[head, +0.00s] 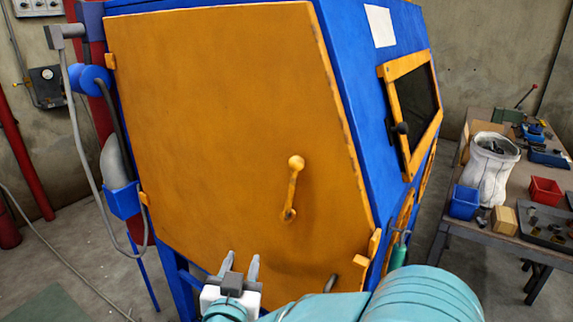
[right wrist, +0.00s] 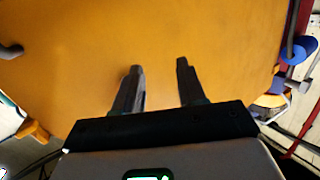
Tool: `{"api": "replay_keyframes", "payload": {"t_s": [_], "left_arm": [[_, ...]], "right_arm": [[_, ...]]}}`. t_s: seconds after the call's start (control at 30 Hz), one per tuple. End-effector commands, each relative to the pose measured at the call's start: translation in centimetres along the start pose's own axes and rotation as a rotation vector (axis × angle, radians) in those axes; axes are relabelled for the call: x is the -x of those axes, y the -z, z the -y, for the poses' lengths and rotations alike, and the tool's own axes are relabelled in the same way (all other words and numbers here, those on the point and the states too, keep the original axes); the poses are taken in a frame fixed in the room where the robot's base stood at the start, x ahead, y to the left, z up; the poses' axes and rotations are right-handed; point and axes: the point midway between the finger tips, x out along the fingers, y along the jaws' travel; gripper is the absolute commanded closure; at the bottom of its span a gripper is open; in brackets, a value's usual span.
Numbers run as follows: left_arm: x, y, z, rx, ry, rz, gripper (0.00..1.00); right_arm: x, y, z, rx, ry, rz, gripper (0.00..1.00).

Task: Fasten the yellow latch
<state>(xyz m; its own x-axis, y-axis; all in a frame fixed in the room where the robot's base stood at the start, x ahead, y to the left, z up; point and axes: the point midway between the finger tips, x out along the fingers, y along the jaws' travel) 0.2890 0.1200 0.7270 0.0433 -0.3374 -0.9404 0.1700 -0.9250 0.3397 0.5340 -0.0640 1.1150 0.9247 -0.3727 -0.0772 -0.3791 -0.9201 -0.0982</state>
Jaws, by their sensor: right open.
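The large yellow-orange door (head: 200,130) of the blue cabinet lies flush against its frame in the head view. A yellow lever with a round knob (head: 293,188) stands nearly upright on its right half, knob at the top. A small yellow latch-like piece (head: 374,243) sits at the door's lower right edge. I cannot tell whether it is engaged. My right gripper (head: 241,262) is open and empty in front of the lower door, below and left of the lever. In the right wrist view its two fingers (right wrist: 158,68) are apart before the plain door (right wrist: 75,75). My left gripper is not in view.
A grey hose (head: 76,140) and a blue bracket (head: 121,201) are at the cabinet's left. A framed window (head: 413,103) is on its right side. A cluttered workbench (head: 480,236) with a red bin (head: 545,191) stands at right. My teal arm covers the bottom right.

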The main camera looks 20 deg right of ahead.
Motion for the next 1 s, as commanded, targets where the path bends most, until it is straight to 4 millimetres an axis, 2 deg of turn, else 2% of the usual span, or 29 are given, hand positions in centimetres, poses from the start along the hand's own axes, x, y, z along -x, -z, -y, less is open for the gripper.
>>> {"api": "replay_keyframes", "payload": {"t_s": [0.03,0.1,0.2,0.33,0.47,0.8,1.0], "left_arm": [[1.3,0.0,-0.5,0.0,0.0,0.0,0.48],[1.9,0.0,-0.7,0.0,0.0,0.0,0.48],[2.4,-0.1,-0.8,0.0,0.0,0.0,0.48],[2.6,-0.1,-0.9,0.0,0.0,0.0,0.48],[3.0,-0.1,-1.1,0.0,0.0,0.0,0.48],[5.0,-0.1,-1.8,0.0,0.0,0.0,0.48],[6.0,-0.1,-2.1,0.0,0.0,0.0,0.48]], "right_arm": [[2.4,5.3,0.5,-0.036,-0.057,-0.065,0.6],[5.4,9.6,-0.2,-0.063,-0.155,-0.112,0.6],[8.6,13.0,-1.3,-0.083,-0.254,-0.127,0.6],[9.9,14.4,-2.2,-0.087,-0.311,-0.121,0.6],[8.3,14.7,-2.8,-0.084,-0.32,-0.119,0.6],[0.7,15.6,-5.0,-0.085,-0.319,-0.12,0.6],[-2.9,15.9,-6.1,-0.084,-0.317,-0.12,0.6]]}}
